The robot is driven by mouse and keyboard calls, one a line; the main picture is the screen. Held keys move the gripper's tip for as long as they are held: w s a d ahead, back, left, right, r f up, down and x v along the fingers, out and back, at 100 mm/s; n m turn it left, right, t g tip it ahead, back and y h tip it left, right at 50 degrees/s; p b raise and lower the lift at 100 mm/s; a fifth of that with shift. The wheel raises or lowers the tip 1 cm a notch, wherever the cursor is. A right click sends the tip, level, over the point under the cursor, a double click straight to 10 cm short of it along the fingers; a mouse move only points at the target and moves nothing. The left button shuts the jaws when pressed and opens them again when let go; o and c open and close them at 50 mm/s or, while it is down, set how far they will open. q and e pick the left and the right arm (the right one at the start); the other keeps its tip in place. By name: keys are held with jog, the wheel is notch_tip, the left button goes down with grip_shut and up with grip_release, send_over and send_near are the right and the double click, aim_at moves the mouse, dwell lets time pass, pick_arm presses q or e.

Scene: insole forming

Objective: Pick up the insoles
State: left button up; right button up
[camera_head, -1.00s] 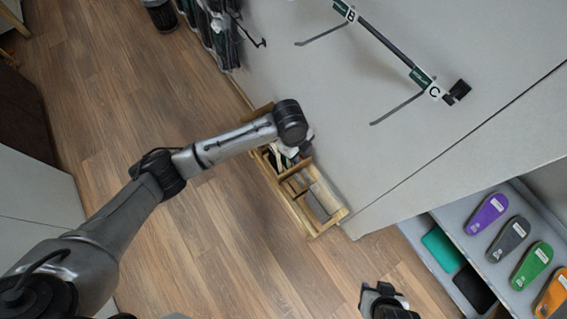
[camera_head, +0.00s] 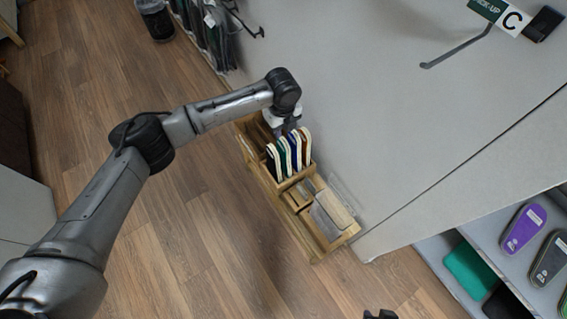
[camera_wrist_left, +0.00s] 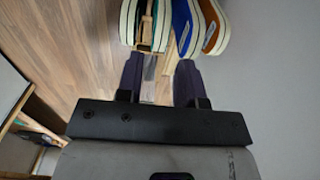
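Several insoles (camera_head: 289,153) with pale rims stand upright, side by side, in a wooden organizer (camera_head: 311,257) in the middle of the head view. Dark, green, blue and brown faces show. My left gripper (camera_head: 287,127) is at the back of this row, its fingertips mostly hidden behind the insoles. In the left wrist view, the two dark fingers (camera_wrist_left: 160,72) are apart, with floor and wood showing between them. A blue insole (camera_wrist_left: 184,25) and an orange-brown insole (camera_wrist_left: 213,28) are just beyond. Whether the fingers touch any insole is unclear. Only a dark bit of my right gripper (camera_head: 380,315) shows at the bottom edge.
A shelf at right holds a purple insole (camera_head: 523,229), a grey insole (camera_head: 551,258) and a teal block (camera_head: 468,268). Wooden floor (camera_head: 190,235) is clear in front.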

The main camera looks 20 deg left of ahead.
aim_at(283, 140)
pick_arm(q)
jog(key=shift+f+b, duration=0.6)
jog(key=shift+f, duration=1.15)
notch_tip(283, 140, down, 5)
jog(key=b, duration=0.4)
jog(key=shift+d+f, duration=0.1)
jog(key=shift+c, duration=0.3)
grip_shut()
